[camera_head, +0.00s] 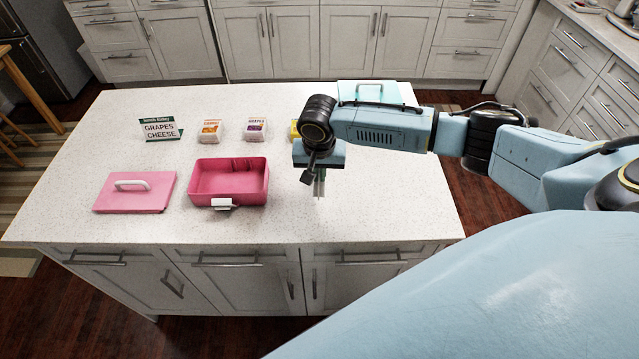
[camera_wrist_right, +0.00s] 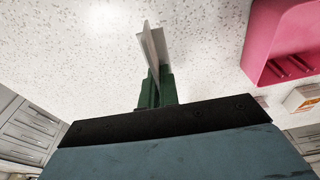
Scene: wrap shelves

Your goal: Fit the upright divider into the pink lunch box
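The pink lunch box (camera_head: 228,199) stands open on the counter, and its inside looks empty. A corner of it also shows at the upper right of the wrist view (camera_wrist_right: 262,45), with dark slots inside. My right gripper (camera_head: 319,178) is to the right of the box, above the counter and apart from the box. Its green fingers (camera_wrist_right: 156,92) are shut on a thin pale divider (camera_wrist_right: 152,45), which sticks out past the fingertips. In the head view the divider is small and hangs down below the gripper. My left gripper is not in view.
The pink lid (camera_head: 120,200) with a white handle lies left of the box. A teal box (camera_head: 355,92) sits behind my arm.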

